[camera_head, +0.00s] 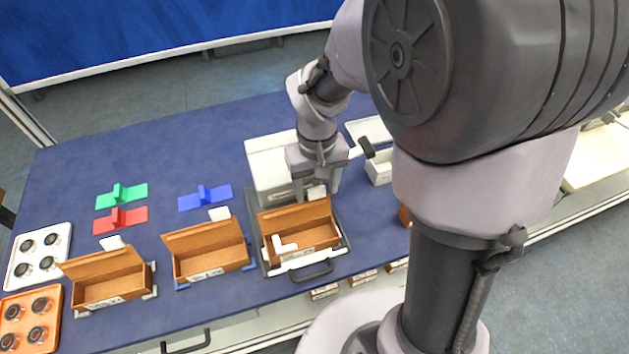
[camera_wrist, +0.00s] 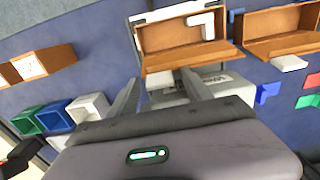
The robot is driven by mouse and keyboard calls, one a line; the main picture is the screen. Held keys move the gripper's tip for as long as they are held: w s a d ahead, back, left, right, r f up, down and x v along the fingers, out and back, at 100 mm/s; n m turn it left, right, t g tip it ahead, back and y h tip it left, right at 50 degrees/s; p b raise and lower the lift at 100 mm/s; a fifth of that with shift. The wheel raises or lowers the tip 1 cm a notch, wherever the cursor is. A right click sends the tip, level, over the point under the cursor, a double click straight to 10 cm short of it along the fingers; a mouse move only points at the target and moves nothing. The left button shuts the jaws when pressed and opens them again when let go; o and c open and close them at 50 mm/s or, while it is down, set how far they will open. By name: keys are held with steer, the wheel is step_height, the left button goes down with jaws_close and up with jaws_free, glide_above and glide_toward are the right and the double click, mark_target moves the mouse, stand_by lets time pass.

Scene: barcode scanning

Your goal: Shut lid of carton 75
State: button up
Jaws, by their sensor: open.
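An open brown carton (camera_head: 318,241) sits in a grey frame with a black front handle, right of two other open cartons. Its lid (camera_head: 294,215) stands up at the rear edge. A white L-shaped part (camera_head: 284,245) lies inside. My gripper (camera_head: 316,192) is open and empty just behind the raised lid. In the wrist view, the carton (camera_wrist: 168,36) is beyond my open gripper (camera_wrist: 160,82), with its lid (camera_wrist: 190,57) nearest the fingers. I cannot tell whether a finger touches the lid. The carton's number is too small to read.
Two more open brown cartons (camera_head: 209,262) (camera_head: 106,290) stand to the left. Green (camera_head: 121,196), red (camera_head: 120,221) and blue (camera_head: 205,198) parts lie behind them. A white machine (camera_head: 268,165) stands behind my gripper. White (camera_head: 38,253) and orange trays are at far left.

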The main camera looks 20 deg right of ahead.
jaws_close()
stand_by(1.4)
